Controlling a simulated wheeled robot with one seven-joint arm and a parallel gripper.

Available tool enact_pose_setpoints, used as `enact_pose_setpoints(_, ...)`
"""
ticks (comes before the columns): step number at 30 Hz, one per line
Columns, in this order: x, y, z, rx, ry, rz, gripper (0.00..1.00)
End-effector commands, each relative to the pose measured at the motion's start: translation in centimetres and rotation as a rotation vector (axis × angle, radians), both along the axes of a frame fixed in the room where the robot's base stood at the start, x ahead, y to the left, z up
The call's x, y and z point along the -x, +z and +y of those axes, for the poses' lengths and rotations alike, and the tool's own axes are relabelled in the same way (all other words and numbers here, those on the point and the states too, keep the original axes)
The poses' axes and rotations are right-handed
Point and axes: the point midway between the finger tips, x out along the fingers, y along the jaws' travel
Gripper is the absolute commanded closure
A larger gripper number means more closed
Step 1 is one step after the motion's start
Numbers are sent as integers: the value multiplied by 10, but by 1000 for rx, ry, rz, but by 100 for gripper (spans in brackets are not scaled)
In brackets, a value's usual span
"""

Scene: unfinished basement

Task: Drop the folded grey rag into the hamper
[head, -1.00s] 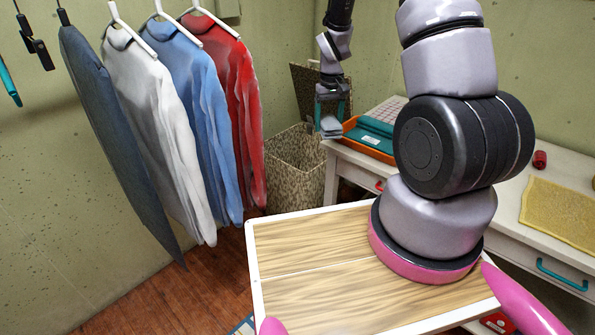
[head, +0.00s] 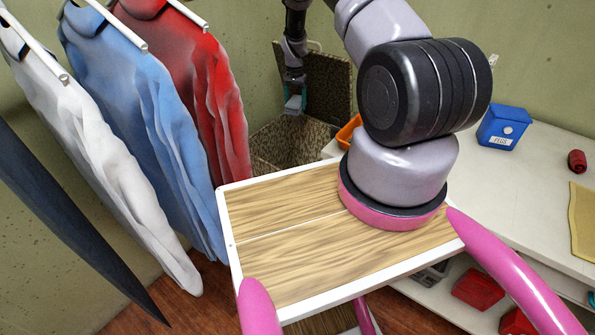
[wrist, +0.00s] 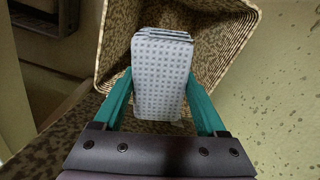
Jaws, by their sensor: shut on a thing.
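My gripper (head: 294,104) is shut on the folded grey rag (wrist: 160,75), a small stack of patterned cloth layers held between teal fingers in the wrist view. The rag also shows small below the fingers in the head view (head: 292,106). The hamper (head: 285,142) is a speckled woven bin with its lid raised at the back. In the wrist view the hamper's rim (wrist: 103,45) and inner wall surround the far part of the rag. The rag appears over the hamper's opening; its exact height above the rim is unclear.
Red, blue and white shirts (head: 205,90) hang close to the left of the hamper. A white desk (head: 530,185) stands to the right, with an orange tray (head: 349,131) near the hamper and a blue box (head: 503,127) on top. A red object (head: 577,161) lies farther right.

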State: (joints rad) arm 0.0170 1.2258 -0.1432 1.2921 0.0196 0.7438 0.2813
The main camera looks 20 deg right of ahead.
Motion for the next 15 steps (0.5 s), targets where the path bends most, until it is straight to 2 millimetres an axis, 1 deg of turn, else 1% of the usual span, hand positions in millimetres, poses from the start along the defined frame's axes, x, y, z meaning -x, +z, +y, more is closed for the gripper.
enact_pose_setpoints(1,-8,-23,-6,1,-51,2,71)
enact_pose_setpoints(3,-18,-46,-13,0,-119,0,71)
enact_pose_setpoints(6,-26,-71,-18,-4,-195,-1,71)
enact_pose_setpoints(9,-31,-86,-21,-7,-244,-2,71)
enact_pose_setpoints(15,-33,-102,-23,-8,-276,-2,71)
